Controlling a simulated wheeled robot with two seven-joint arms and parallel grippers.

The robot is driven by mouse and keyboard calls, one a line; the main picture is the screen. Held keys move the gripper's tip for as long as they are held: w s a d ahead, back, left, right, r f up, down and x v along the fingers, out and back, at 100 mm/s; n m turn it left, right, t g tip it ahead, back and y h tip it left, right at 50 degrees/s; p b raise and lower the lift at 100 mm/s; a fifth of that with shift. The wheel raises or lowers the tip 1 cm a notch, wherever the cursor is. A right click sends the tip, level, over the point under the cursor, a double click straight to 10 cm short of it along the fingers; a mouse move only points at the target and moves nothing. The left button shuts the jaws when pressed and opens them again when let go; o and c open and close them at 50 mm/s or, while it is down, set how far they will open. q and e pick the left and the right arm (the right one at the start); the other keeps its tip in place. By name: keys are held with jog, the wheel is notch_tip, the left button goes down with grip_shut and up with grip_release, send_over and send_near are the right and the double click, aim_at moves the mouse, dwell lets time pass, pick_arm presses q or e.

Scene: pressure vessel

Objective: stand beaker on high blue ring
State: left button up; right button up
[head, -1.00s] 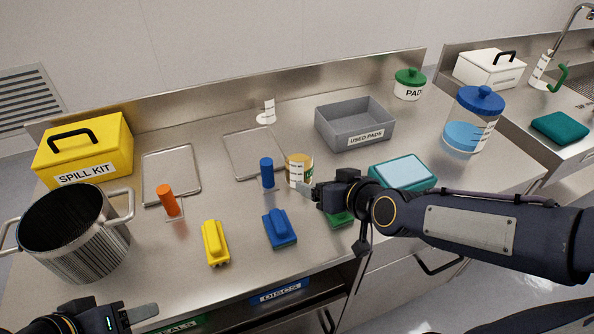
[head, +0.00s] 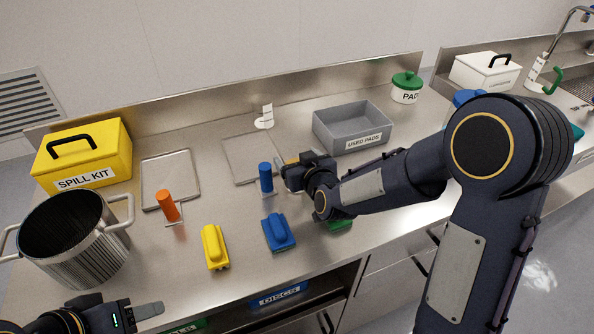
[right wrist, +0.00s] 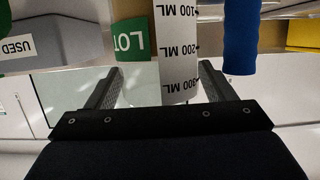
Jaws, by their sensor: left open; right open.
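The beaker, with an amber band and a white scale label, is mostly hidden behind my right gripper (head: 287,177) in the head view; only a bit of its amber top (head: 291,161) shows. In the right wrist view the beaker (right wrist: 176,45) stands between or just beyond the open fingertips (right wrist: 160,78), with a gap on the left side. A tall blue cylinder (head: 265,178) stands upright on a small plate left of that gripper; I cannot make out a ring shape. My left gripper (head: 150,311) is open and empty at the lower left, below the pot.
A steel pot (head: 75,250), yellow spill kit box (head: 82,155), orange cylinder (head: 167,205), yellow block (head: 214,247) and blue block (head: 278,232) stand on the bench. Two flat trays (head: 171,207) lie behind. A grey bin (head: 352,143) stands behind my right arm.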

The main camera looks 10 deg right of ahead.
jog(key=shift+w, duration=0.25)
jog(key=c, duration=1.1)
